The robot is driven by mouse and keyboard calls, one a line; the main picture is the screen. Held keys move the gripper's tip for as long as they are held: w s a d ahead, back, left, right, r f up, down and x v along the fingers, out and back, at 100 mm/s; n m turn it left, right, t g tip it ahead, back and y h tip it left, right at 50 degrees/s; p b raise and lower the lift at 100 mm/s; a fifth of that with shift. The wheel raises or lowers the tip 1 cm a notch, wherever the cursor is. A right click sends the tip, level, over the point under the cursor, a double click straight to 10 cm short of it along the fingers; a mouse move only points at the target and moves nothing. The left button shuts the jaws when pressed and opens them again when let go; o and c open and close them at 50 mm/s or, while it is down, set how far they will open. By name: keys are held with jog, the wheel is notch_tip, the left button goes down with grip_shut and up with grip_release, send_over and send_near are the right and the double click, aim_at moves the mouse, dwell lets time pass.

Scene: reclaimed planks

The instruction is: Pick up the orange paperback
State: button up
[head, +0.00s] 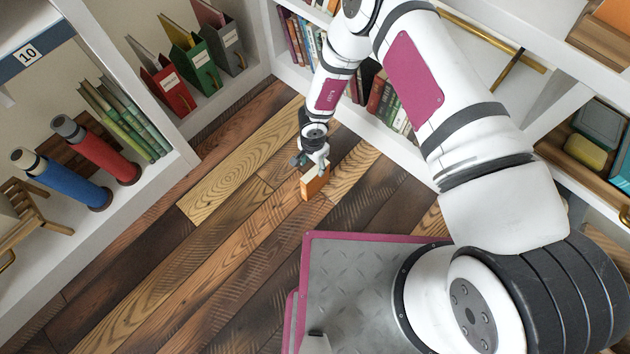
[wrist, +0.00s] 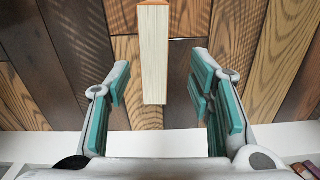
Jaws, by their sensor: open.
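The orange paperback (head: 314,186) stands upright on the plank floor in the head view, just below my gripper (head: 312,160). In the wrist view the paperback (wrist: 154,52) shows its pale page edges, with a thin orange strip at its top end. My gripper (wrist: 158,105) is open, with teal-padded fingers to the left and right of the paperback's line. Bare floor shows between each finger and the book, so neither finger visibly touches it. How far the fingertips reach down along the book cannot be told.
A white bookcase with upright books (head: 380,92) stands close behind my gripper. A left shelf holds a blue cylinder (head: 62,180), a red cylinder (head: 100,152) and green books (head: 122,120). Several file holders (head: 172,92) stand at the back left. The plank floor (head: 200,240) to the left is clear.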

aim_at(315, 171)
jog(key=f+b, duration=0.1)
jog(key=f, duration=0.2)
jog(key=f+b, duration=0.1)
jog(key=shift+s+d+f+b, duration=0.2)
jog(key=shift+d+f+b, duration=0.05)
jog(key=shift+f+b, duration=0.1)
jog(key=shift+r, duration=0.1)
grip_shut()
